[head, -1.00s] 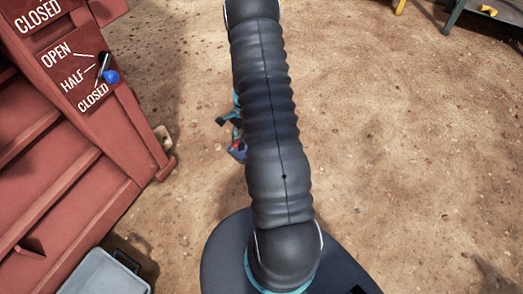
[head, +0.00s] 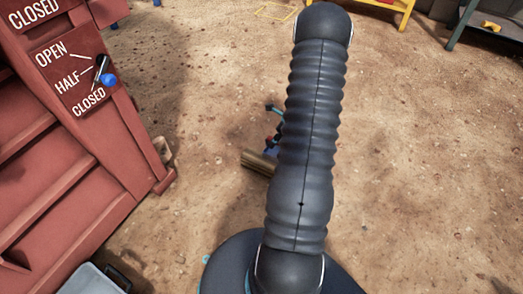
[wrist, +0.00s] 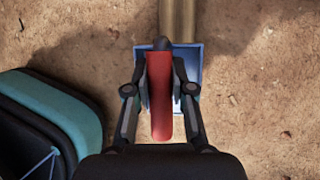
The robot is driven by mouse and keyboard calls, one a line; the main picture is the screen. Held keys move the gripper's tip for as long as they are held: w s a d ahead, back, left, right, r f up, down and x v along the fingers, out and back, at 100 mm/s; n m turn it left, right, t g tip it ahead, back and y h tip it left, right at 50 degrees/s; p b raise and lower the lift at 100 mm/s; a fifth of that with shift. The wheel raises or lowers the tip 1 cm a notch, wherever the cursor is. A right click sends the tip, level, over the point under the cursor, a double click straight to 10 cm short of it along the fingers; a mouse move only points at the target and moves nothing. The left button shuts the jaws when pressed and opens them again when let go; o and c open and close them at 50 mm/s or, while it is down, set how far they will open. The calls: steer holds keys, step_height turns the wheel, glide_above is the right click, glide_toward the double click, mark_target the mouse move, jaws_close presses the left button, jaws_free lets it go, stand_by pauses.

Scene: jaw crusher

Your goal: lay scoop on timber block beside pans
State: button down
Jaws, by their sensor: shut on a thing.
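My gripper (wrist: 160,105) is shut on the scoop's red handle (wrist: 160,85), one finger along each side of it. The scoop's blue pan (wrist: 192,62) shows around and behind the handle in the wrist view. The timber block (wrist: 178,18) runs up from behind the scoop to the top edge there. The scoop covers the block's near part, and I cannot tell whether they touch. In the head view the timber block (head: 257,163) lies on the ground, its right part hidden by my arm. The gripper is mostly hidden there too. No pans can be made out for certain.
A red machine frame with an OPEN/HALF/CLOSED plate (head: 85,78) and a blue-knobbed lever (head: 107,80) stands at the left. A grey tub (head: 85,281) sits at the lower left. Yellow legs (head: 404,15) stand at the back right. The dirt on the right is clear.

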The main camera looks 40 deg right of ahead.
steer(key=shift+w+a+f+b, duration=0.35)
steer(key=shift+w+f, duration=0.6)
steer(key=shift+f, duration=0.3)
steer(key=shift+w+a+f+b, duration=0.2)
steer(key=shift+w+a+f, duration=0.2)
steer(key=shift+w+f, duration=0.75)
steer(key=shift+w+a+f+b, duration=0.35)
steer(key=shift+w+f, duration=0.45)
steer(key=shift+f, duration=0.6)
steer(key=shift+f, duration=0.15)
steer(key=c, duration=1)
jaws_free()
